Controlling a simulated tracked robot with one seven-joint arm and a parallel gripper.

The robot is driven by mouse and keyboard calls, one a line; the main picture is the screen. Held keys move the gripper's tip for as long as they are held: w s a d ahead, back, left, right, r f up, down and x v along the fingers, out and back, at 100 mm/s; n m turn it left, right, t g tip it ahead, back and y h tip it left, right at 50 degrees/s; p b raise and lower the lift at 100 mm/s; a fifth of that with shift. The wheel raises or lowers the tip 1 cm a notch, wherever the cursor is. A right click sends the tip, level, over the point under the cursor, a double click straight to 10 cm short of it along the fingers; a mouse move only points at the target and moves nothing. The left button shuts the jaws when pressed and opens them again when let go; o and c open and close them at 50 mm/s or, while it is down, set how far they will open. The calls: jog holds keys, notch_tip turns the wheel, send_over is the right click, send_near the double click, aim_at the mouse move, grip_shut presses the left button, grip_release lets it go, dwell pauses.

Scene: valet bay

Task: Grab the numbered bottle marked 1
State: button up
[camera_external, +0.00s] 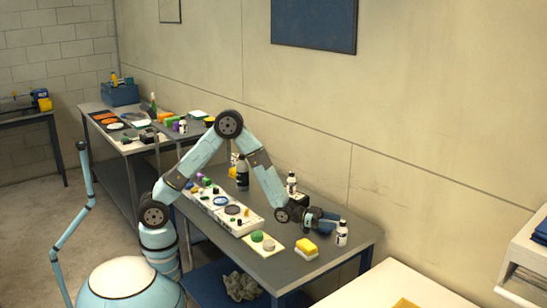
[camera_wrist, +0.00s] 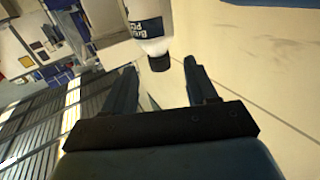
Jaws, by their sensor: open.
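A small white bottle with a black cap (camera_external: 341,236) stands upright near the right end of the grey workbench. In the wrist view the white bottle (camera_wrist: 146,25) has dark blue label print, and its dark cap points toward my gripper. I cannot read a number 1 on it. My gripper (camera_external: 334,219) is open beside the upper part of this bottle. In the wrist view the cap lies near the gap between the fingertips of my gripper (camera_wrist: 160,68), which hold nothing. Another white bottle with a black cap (camera_external: 291,186) stands farther back, near the wall; its marking is too small to read.
A long white tray (camera_external: 241,229) and a dark bottle (camera_external: 242,177) are to the left. The wall runs behind the workbench (camera_external: 352,252).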

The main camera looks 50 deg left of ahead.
aim_at(343, 221)
jog(key=x, duration=0.5)
grip_shut()
dwell(0.5)
